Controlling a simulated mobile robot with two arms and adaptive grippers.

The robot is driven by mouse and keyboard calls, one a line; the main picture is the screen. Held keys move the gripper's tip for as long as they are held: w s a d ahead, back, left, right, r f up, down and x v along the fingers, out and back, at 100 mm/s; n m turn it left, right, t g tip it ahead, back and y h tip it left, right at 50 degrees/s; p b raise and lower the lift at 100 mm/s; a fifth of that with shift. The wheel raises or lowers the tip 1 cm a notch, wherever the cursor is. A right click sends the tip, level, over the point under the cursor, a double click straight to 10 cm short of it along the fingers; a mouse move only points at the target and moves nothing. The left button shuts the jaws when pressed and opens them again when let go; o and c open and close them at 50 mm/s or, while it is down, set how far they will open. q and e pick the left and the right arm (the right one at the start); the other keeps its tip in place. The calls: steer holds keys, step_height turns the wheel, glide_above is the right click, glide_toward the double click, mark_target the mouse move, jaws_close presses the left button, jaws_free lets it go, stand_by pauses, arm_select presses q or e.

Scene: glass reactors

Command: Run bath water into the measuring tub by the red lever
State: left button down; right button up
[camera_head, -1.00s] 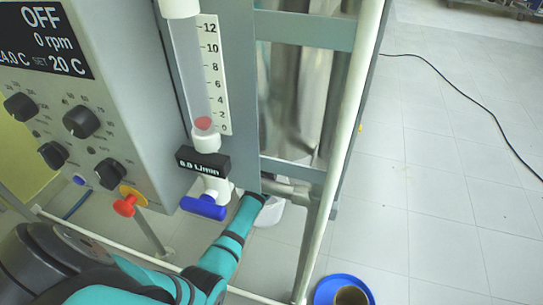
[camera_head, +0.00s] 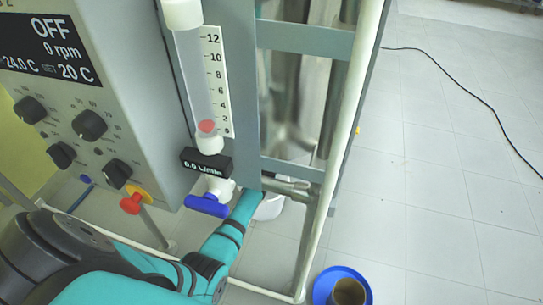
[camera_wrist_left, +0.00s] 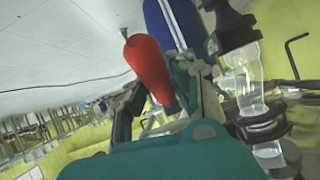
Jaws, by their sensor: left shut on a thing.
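The red lever (camera_wrist_left: 149,62) shows large in the left wrist view, between the fingers of my left gripper (camera_wrist_left: 165,88), which is shut on it. In the head view my left arm reaches up toward the frame, and its gripper and the red lever are hidden behind the panel and bars. A white tub (camera_head: 270,207), probably the measuring tub, stands low behind the arm, partly hidden. Its water level cannot be seen.
A flow meter (camera_head: 207,163) reads 0.0 L/min, with a blue-handled valve (camera_head: 206,205) under it. The control box (camera_head: 95,85) has several black knobs and a red knob (camera_head: 131,203).

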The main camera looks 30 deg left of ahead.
arm_select(q)
steer(key=c, duration=1.4)
jaws_free()
steer(key=shift+w+d, duration=0.1)
steer(key=shift+d, duration=0.05)
steer(key=shift+s+r, duration=0.1)
steer(key=shift+s, duration=0.2)
steer(key=v, duration=0.4)
steer(key=shift+d, duration=0.15)
steer(key=s+d, duration=0.4)
steer(key=s, duration=0.7)
steer(key=shift+s+d+r, duration=0.15)
steer(key=shift+s+d, duration=0.05)
steer(key=shift+d, duration=0.1)
